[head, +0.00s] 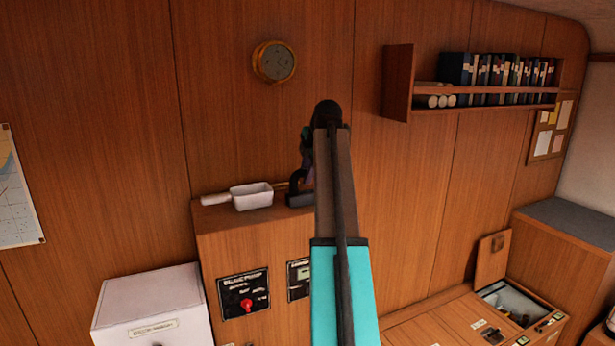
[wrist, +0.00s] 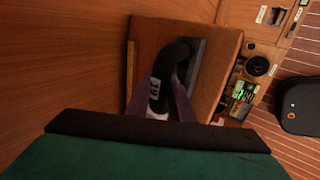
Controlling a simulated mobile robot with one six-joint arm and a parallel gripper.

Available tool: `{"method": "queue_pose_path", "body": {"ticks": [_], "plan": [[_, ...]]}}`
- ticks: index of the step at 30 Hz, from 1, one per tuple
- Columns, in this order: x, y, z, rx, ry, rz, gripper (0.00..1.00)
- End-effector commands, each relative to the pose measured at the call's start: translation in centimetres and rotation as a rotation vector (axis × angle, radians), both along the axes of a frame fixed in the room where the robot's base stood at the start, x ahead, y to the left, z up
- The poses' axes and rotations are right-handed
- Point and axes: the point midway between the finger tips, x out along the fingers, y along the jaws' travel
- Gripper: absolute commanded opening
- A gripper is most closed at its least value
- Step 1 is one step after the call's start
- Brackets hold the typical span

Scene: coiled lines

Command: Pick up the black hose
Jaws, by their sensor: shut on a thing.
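The black hose (wrist: 178,52) shows in the wrist view as a thick curved piece with a white numbered label. My gripper (wrist: 161,88) is shut on it, with a purple finger on each side. In the head view my gripper (head: 307,165) is above the top of the wooden cabinet, mostly hidden behind my arm. A black curved part of the hose (head: 295,182) shows just below it. I cannot tell whether the hose still touches the cabinet top.
The wooden cabinet (head: 225,222) carries a white scoop (head: 251,196) left of the gripper and a dark block (head: 299,200) close by. A white box (head: 152,300) stands lower left. A shelf of books (head: 497,98) juts from the wall at right. A round gauge (head: 274,62) hangs above.

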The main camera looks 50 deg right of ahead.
Motion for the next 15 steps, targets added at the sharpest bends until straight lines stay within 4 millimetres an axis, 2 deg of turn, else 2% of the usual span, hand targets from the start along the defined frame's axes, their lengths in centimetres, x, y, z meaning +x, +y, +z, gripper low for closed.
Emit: {"method": "queue_pose_path", "body": {"ticks": [8, 15], "plan": [[0.1, -0.1, 1.0, -0.001, -0.001, 0.001, 0.00], [0.1, -0.1, 2.7, -0.001, -0.001, 0.001, 0.00]]}}
